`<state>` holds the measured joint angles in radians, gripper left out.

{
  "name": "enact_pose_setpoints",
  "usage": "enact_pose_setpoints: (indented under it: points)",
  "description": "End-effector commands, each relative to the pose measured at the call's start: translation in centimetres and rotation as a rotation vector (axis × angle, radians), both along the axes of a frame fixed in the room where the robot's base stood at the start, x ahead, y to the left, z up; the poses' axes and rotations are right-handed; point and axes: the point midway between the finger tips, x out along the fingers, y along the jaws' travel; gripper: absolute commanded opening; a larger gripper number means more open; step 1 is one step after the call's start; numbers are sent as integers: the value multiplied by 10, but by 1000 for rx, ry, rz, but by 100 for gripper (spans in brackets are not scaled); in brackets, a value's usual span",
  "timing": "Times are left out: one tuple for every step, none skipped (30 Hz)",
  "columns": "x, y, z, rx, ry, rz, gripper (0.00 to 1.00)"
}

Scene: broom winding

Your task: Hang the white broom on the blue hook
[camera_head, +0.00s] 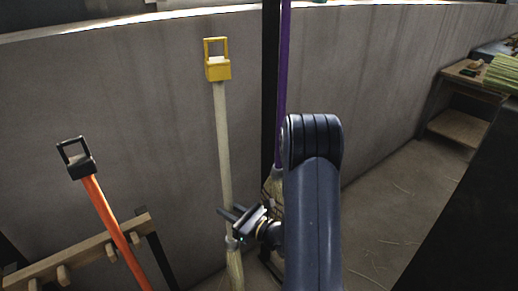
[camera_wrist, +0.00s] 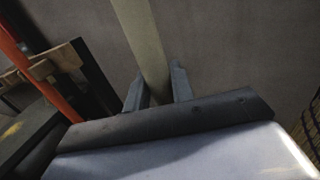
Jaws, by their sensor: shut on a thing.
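The white broom (camera_head: 223,135) stands nearly upright, with a yellow loop cap (camera_head: 218,68) on top and pale bristles (camera_head: 235,268) at the bottom. My gripper (camera_head: 231,214) is shut on the lower part of its handle, just above the bristles. In the wrist view the pale handle (camera_wrist: 143,40) runs up between the two fingers of my gripper (camera_wrist: 158,88). The loop stands free in front of the grey wall. I cannot make out a blue hook in either view.
An orange broom handle (camera_head: 107,217) with a black loop leans by a wooden pegged rail (camera_head: 85,250) at lower left. A purple handle (camera_head: 283,80) stands by a dark post (camera_head: 270,90) behind my arm. A wooden shelf (camera_head: 460,127) is at right. The grey wall (camera_head: 130,110) backs everything.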

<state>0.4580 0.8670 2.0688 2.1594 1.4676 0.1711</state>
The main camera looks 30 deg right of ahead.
Motion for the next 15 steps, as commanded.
enact_pose_setpoints:
  points:
    - [-2,-6,24,0,-6,-2,0]
    - [-4,-9,31,0,-6,0,0]
    - [-6,-13,40,0,-7,2,0]
    - [-8,-15,46,1,-6,4,0]
    - [-10,-18,53,2,-7,5,0]
    - [-13,-22,62,2,-7,8,0]
    - [-14,-24,69,1,-8,9,0]
    - [-16,-27,75,1,-8,11,0]
    - [-19,-31,84,0,-9,12,0]
    - [-21,-33,91,0,-8,15,0]
    - [-23,-35,97,1,-8,16,0]
    - [-26,-39,106,0,-7,18,0]
    - [-28,-41,112,0,-7,20,0]
    - [-30,-44,119,0,-6,21,0]
    - [-33,-47,127,-2,-6,24,0]
